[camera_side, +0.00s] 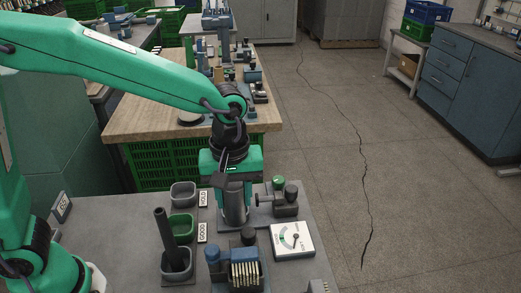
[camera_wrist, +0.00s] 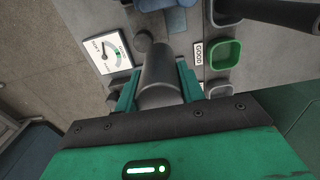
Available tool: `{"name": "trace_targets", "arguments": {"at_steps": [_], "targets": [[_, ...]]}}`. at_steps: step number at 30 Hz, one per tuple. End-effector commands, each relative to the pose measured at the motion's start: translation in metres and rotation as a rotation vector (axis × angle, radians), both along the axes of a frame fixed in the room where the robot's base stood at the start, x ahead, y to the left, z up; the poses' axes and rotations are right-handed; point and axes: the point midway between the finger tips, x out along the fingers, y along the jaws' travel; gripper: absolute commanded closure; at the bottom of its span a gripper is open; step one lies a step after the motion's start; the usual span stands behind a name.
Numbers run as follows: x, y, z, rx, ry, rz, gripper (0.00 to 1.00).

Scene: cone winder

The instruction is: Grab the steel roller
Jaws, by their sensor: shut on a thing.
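The steel roller (camera_side: 236,207) is a smooth grey cylinder, upright under my gripper (camera_side: 234,178) in the side view. In the wrist view the roller (camera_wrist: 162,66) stands between the two green jaws of my gripper (camera_wrist: 158,84), one jaw on each side. The jaws are shut on its upper part. Its lower end is beside a small fixture with a green-topped knob (camera_side: 279,183). I cannot tell whether the roller rests on the fixture's plate or is slightly raised.
A dial gauge (camera_side: 292,240) lies to the right. A pin block (camera_side: 245,273) is in front. A wooden bench (camera_side: 140,120) is behind.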

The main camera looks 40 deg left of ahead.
Motion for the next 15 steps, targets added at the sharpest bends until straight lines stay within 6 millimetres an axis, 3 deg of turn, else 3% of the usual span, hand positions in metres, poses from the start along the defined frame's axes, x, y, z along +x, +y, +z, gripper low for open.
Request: {"name": "trace_targets", "arguments": {"at_steps": [15], "targets": [[-0.0097, -0.0095, 0.0087, -0.001, -0.001, 0.000, 0.98]]}}
